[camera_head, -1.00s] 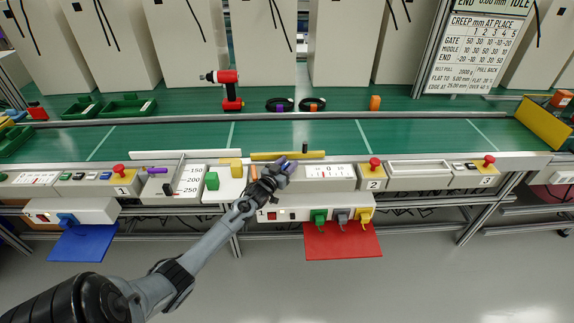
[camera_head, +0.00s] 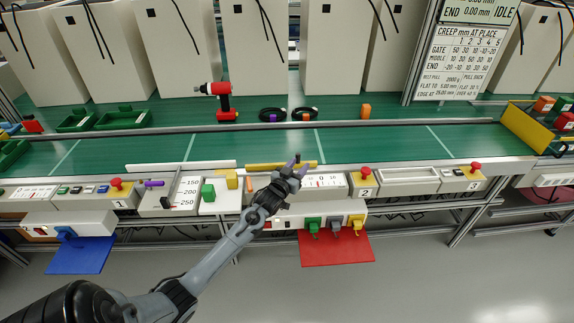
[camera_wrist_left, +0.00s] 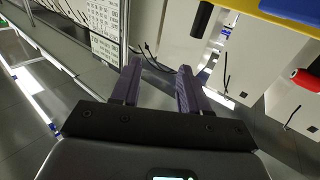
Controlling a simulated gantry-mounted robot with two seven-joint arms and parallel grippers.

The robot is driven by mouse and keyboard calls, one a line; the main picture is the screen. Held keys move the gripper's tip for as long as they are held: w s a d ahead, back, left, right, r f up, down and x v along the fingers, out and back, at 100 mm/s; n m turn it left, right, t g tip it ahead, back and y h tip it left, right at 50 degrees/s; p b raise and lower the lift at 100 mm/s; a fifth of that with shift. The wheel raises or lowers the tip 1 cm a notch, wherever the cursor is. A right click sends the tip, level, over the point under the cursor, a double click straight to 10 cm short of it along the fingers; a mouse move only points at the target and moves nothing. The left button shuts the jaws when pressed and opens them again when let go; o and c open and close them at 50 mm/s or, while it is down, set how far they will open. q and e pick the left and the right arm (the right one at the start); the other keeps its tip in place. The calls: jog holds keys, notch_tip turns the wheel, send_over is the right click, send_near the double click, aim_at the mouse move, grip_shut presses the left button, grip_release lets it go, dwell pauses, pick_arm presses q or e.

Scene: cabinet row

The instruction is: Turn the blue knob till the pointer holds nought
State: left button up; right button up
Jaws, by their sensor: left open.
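My left gripper (camera_head: 297,168) is at the front edge of the bench, in front of the left end of a white box with a scale (camera_head: 328,182). It is open; in the left wrist view its two purple fingers (camera_wrist_left: 160,75) stand apart with nothing between them. The scale has red marks near its middle; its pointer is too small to read. A blue knob (camera_head: 66,232) shows on a white box at the lower left, above a blue panel, far from the gripper. Whatever lies right behind the gripper is hidden. My right gripper is not in view.
Red buttons (camera_head: 366,170) stand on the numbered boxes. Green, grey and yellow knobs (camera_head: 334,223) sit below the scale, above a red panel (camera_head: 336,250). A yellow bar (camera_head: 265,167) lies along the belt (camera_head: 380,143).

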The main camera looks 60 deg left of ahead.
pick_arm(q)
jog(key=shift+w+d+r+p, duration=0.1)
jog(key=shift+w+d+r, duration=0.1)
jog(key=shift+d+r, duration=0.3)
jog(key=shift+w+d+r+p, duration=0.2)
jog(key=shift+d+r, duration=0.1)
jog(key=shift+d, duration=0.45)
jog(key=shift+w+d+r+p, duration=0.1)
jog(key=shift+w+d+r, duration=0.1)
jog(key=shift+d+r, duration=0.3)
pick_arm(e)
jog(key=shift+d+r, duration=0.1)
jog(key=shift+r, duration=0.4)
pick_arm(q)
jog(key=shift+d+f, duration=0.15)
